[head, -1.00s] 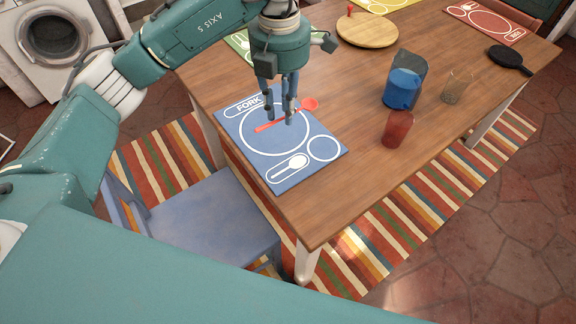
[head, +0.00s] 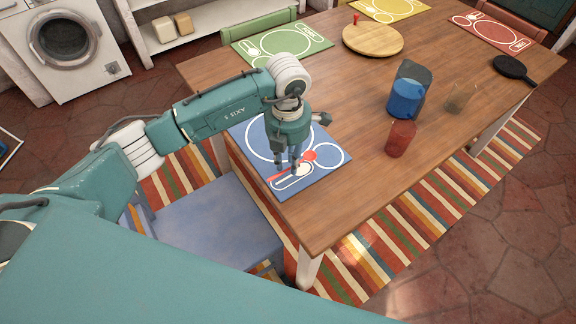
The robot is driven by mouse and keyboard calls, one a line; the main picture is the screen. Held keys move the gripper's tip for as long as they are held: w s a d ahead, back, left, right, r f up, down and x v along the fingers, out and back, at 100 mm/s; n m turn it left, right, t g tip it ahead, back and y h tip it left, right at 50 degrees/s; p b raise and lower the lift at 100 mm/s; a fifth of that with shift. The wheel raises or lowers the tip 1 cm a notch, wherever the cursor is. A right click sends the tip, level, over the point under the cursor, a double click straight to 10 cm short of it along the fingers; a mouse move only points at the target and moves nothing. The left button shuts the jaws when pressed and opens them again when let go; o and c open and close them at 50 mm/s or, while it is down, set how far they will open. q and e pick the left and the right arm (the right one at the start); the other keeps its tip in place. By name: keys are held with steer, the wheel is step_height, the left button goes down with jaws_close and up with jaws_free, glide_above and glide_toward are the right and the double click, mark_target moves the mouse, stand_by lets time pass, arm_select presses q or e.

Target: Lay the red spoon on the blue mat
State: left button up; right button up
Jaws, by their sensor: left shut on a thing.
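The red spoon (head: 311,156) is at the front part of the blue mat (head: 327,177), over or beside the mat's white spoon outline. Its round bowl points right and part of its handle shows to the left of the fingers. My left gripper (head: 294,168) points down over the mat and is shut on the spoon. Whether the spoon touches the mat I cannot tell. My arm and gripper hide the mat's upper left part. My right gripper is not in view.
A round wooden board (head: 373,40) and a black pan (head: 512,68) lie farther back. The table's front right is clear.

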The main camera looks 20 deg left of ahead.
mark_target(288, 169)
arm_select(q)
step_height(288, 169, down, 3)
steer(key=shift+s+r, duration=0.1)
steer(key=shift+r, duration=0.05)
steer(key=shift+f, duration=0.2)
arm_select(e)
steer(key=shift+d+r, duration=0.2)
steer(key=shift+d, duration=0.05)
arm_select(q)
steer(key=shift+f, duration=0.1)
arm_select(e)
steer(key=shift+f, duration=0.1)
arm_select(q)
steer(key=o, duration=1)
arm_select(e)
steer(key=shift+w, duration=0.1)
arm_select(q)
steer(key=shift+r, duration=0.55)
step_height(288, 169, up, 11)
steer(key=shift+r+b, duration=0.15)
steer(key=shift+b, duration=0.85)
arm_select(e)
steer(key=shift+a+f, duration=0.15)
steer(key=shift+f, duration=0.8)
